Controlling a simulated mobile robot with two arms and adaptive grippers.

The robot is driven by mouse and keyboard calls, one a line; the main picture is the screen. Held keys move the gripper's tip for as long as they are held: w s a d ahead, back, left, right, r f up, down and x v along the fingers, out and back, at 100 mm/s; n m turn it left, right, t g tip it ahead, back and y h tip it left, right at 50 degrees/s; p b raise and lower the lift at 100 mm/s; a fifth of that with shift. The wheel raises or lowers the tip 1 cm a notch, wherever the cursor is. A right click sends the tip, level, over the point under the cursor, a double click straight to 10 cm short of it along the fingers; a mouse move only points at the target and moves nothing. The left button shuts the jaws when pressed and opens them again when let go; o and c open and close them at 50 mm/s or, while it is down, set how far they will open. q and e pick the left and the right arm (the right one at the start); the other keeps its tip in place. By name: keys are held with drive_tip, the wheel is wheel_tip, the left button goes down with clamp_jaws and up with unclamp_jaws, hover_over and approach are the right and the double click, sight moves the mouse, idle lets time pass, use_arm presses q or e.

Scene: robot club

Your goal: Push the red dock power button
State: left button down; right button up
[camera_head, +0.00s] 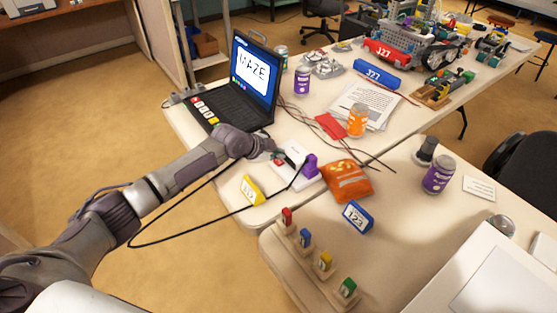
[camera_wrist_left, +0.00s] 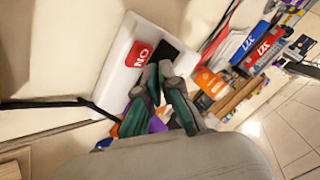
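The white dock (camera_head: 294,152) lies on the table in front of the laptop, and it also shows in the left wrist view (camera_wrist_left: 115,78). Its red button (camera_wrist_left: 138,54) has white lettering and sits beside a dark patch on the dock. In the head view the red button (camera_head: 279,161) is small and partly covered by my gripper. My left gripper (camera_head: 277,151) is over the dock's near-left part. In the left wrist view its fingertips (camera_wrist_left: 158,66) are together with nothing between them, just beside the button. I cannot tell whether they touch the dock. My right gripper is not in view.
A purple piece (camera_head: 310,166) stands on the dock's right end. A black cable loops from the dock past a yellow tag (camera_head: 252,190). An orange bag (camera_head: 347,181) lies to the right, and the laptop (camera_head: 246,88) stands behind. Colored pegs (camera_head: 325,261) stand nearer.

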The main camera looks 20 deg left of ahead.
sight(278, 162)
use_arm(q)
drive_tip(key=shift+s+p, duration=0.2)
drive_tip(key=shift+p, duration=0.45)
drive_tip(key=r+p, duration=0.2)
drive_tip(key=r, duration=0.1)
drive_tip(key=shift+w+r+p, duration=0.3)
drive_tip(key=shift+r+p, duration=0.05)
drive_tip(key=shift+p, duration=0.05)
drive_tip(key=shift+r, duration=0.35)
idle(0.5)
